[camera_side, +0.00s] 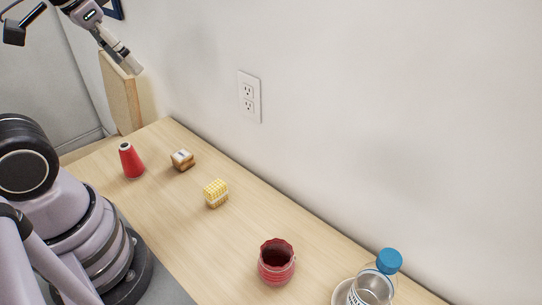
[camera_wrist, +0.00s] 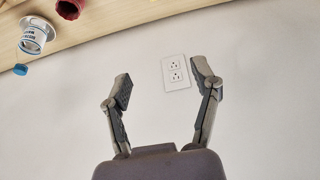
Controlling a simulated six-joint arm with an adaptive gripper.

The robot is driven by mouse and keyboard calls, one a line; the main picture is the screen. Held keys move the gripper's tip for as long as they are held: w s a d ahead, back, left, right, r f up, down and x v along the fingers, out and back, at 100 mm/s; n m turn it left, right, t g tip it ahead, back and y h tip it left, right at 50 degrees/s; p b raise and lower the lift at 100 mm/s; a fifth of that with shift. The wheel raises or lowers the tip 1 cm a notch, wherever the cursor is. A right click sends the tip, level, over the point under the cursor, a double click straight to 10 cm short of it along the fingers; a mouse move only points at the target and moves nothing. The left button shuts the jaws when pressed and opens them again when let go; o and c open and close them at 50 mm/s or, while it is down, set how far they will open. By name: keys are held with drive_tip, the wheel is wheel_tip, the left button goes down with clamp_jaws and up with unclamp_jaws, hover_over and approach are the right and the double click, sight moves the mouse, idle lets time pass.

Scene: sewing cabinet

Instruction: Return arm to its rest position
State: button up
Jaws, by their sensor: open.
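My gripper (camera_side: 130,63) is raised at the upper left of the side view, above the far end of the wooden table (camera_side: 240,235). It is empty. In the wrist view my gripper (camera_wrist: 163,92) has its two fingers spread wide, with only the white wall and outlet behind them. My arm's base stands at the left of the side view, beside the table.
On the table are a red cone-shaped spool (camera_side: 131,161), a small brown-and-white block (camera_side: 182,160), a yellow checked block (camera_side: 216,193), a red cup (camera_side: 276,262) and a clear bottle with blue cap (camera_side: 389,261). A wall outlet (camera_side: 249,97) is behind. A wooden panel (camera_side: 121,95) stands at the far end.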

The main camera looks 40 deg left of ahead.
drive_tip(key=shift+t, duration=0.4)
drive_tip(key=s, duration=0.1)
drive_tip(key=s+r, duration=0.1)
drive_tip(key=s, duration=0.2)
drive_tip(key=shift+r, duration=0.35)
drive_tip(key=shift+w, duration=0.1)
idle(0.4)
